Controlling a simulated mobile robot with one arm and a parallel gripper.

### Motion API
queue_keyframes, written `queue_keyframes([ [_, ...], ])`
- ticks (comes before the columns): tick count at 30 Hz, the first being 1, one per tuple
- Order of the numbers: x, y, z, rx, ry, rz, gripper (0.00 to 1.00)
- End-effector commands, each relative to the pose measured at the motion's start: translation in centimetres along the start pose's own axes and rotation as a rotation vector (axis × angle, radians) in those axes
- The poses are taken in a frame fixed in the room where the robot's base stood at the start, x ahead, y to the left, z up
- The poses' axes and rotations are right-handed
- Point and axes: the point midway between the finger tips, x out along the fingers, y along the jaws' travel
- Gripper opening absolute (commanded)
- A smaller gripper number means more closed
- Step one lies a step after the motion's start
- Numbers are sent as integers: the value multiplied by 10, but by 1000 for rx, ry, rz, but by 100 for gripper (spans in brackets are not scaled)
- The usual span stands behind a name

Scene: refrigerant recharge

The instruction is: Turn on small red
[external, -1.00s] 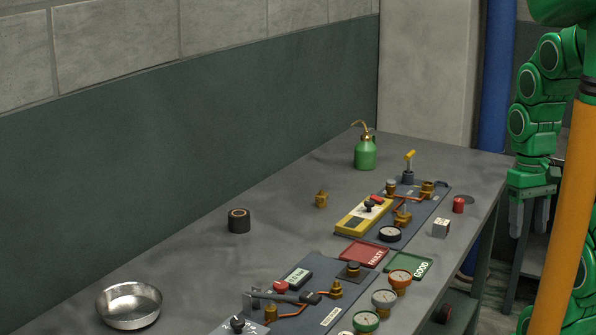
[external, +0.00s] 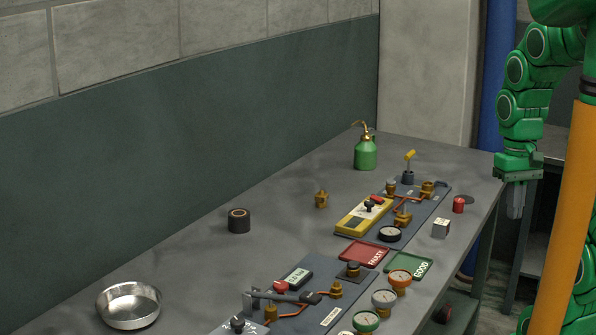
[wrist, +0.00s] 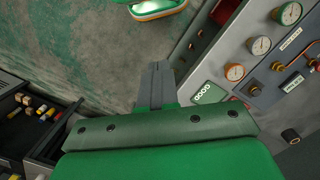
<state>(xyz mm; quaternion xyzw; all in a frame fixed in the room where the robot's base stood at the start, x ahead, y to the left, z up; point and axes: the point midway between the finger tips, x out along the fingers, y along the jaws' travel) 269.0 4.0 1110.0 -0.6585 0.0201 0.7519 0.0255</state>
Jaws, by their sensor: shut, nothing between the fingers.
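Several small red parts show in the external view. A red cap (external: 458,204) stands near the table's right edge. A red lever (external: 376,199) sits on the yellow box (external: 357,217), beside a black knob. A red knob (external: 281,287) is on the front panel, next to a small display. I cannot tell which one the task means. My gripper (external: 515,217) hangs past the table's right edge, apart from all of them. In the wrist view my gripper (wrist: 156,68) points over the floor with its fingers together and empty.
The workbench (external: 200,255) holds a green oil can (external: 365,153), a metal bowl (external: 130,304), a red FAULTY tray (external: 364,254) and a green GOOD tray (external: 408,266). Several gauges line the front edge. An open drawer (wrist: 75,112) lies at the wrist view's left.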

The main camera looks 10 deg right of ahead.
Motion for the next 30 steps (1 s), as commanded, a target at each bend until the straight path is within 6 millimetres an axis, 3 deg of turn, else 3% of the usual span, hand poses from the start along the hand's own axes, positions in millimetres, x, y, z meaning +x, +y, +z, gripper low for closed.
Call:
queue_keyframes([
  [12, -29, -13, -83, 110, 41, -24, 0],
  [30, -53, -32, -202, 267, 90, -68, 0],
])
